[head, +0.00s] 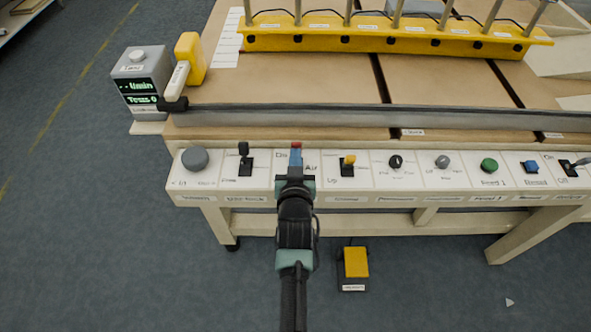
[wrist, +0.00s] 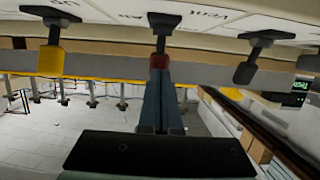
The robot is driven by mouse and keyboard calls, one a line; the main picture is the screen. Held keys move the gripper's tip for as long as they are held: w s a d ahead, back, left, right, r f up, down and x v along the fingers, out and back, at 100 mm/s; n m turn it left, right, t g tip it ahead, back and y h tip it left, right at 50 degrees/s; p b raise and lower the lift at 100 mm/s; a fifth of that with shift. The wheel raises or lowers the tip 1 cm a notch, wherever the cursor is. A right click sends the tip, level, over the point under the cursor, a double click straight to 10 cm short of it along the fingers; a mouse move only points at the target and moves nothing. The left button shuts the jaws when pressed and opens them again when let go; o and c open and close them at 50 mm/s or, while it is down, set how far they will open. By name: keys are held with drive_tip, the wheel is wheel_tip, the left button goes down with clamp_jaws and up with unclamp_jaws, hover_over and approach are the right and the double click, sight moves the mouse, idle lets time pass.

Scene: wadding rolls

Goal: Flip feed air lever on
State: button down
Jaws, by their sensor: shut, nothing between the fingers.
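The feed air lever has a red knob (head: 296,146) and sits on the white control panel, with "Air" printed beside it. In the wrist view its black stem and red knob (wrist: 159,61) are at top centre. My gripper (head: 295,161) is shut with nothing between its fingers. Its blue fingertips (wrist: 161,78) are right at the red knob and seem to touch it, but contact is not certain. My gripper hides the lever's base in the head view.
A black lever (head: 244,149) stands to the left and a yellow lever (head: 348,160) to the right. A round grey knob (head: 195,159) is at the panel's left end. A yellow pedal (head: 356,262) is on the floor.

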drive_tip(key=shift+w, duration=0.3)
drive_tip(key=shift+r, duration=0.25)
drive_tip(key=shift+r, duration=0.1)
idle(0.3)
